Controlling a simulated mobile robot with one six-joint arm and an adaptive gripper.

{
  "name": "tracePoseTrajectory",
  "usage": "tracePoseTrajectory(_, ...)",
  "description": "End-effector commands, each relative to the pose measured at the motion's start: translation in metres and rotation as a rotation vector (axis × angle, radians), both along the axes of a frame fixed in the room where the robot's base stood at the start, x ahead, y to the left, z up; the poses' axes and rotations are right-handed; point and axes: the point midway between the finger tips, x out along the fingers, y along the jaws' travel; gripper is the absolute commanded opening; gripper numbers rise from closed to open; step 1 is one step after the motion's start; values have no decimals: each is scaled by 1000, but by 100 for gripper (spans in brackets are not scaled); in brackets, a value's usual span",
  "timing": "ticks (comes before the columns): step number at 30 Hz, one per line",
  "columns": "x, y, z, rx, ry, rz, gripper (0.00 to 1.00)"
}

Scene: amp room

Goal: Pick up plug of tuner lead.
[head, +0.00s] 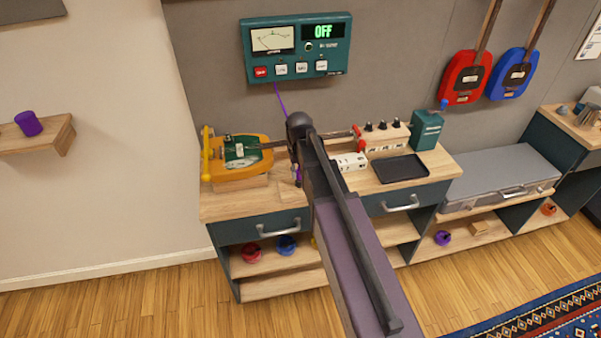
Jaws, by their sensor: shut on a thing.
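The teal tuner (297,48) hangs on the grey wall panel, with a dial and a green "OFF" display. Its purple lead (278,92) runs down from the bottom edge and passes behind my arm. My gripper (297,176) points down over the bench, just right of the yellow guitar-like instrument (238,160). It is small and partly hidden by my arm's wrist. It is shut on the plug of the tuner lead, which is too small and covered to make out clearly.
The wooden bench (232,207) also holds a cream box with black knobs (383,137), a black tray (401,170) and a green box (427,130). A grey case (500,175) lies to the right. Red and blue instruments (465,77) hang on the wall.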

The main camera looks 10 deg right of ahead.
Motion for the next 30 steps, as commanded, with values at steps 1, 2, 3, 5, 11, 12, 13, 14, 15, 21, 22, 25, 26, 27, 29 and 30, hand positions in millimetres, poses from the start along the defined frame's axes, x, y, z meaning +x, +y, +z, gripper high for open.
tracePoseTrajectory(1, 0, 0, 6, 0, 0, 0, 0)
tracePoseTrajectory(2, 0, 0, 8, 0, 0, 0, 0)
tracePoseTrajectory(3, 0, 0, 11, 0, 0, 0, 0)
tracePoseTrajectory(5, 0, 0, 16, 0, 0, 0, 0)
tracePoseTrajectory(11, 0, 0, 34, 0, 0, 0, 0)
tracePoseTrajectory(12, -14, 0, 31, 0, 0, 0, 0)
tracePoseTrajectory(13, -22, 0, 31, 0, 0, 0, 0)
tracePoseTrajectory(14, -30, 0, 31, 0, 0, 0, 0)
tracePoseTrajectory(15, -39, 1, 32, 0, 0, 0, 0)
tracePoseTrajectory(21, -87, 0, 36, 0, 0, 0, 0)
tracePoseTrajectory(22, -93, -1, 37, 0, 0, -1, 0)
tracePoseTrajectory(25, -114, -1, 39, 0, 0, -1, 0)
tracePoseTrajectory(26, -120, -1, 40, 0, 0, -1, 0)
tracePoseTrajectory(27, -127, -1, 40, 0, 0, -1, 0)
tracePoseTrajectory(29, -136, -1, 41, 0, 0, -1, 0)
tracePoseTrajectory(30, -141, 0, 42, 0, 0, -1, 0)
